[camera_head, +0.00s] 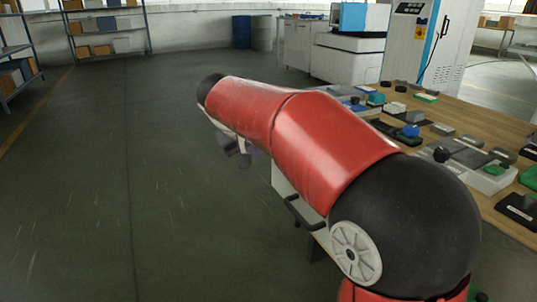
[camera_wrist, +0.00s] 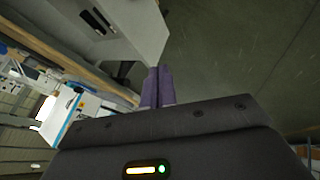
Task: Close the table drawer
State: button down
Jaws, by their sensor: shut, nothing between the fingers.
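The table drawer (camera_head: 284,188) is a pale box front with a dark bar handle (camera_head: 303,214), below the wooden table's near left side. My red arm hides much of it, so I cannot tell exactly how far it stands out. In the wrist view the pale drawer (camera_wrist: 145,30) is at the upper left, with a dark handle (camera_wrist: 98,20). My gripper (camera_wrist: 157,84) shows two purple fingers pressed together, empty, just beside the drawer's corner in the picture. Whether they touch it is unclear. In the head view my gripper (camera_head: 240,154) is partly hidden under the arm.
The wooden table (camera_head: 474,115) carries many small parts, blocks and trays. A white cabinet (camera_head: 405,50) and a blue-and-white machine (camera_head: 350,45) stand behind. Shelves (camera_head: 105,28) stand at the back left. The dark floor on the left is clear.

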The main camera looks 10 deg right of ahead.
jog(key=w+d+f, duration=0.5)
jog(key=d+f, duration=0.2)
jog(key=shift+w+f, duration=0.15)
jog(key=shift+w, duration=0.25)
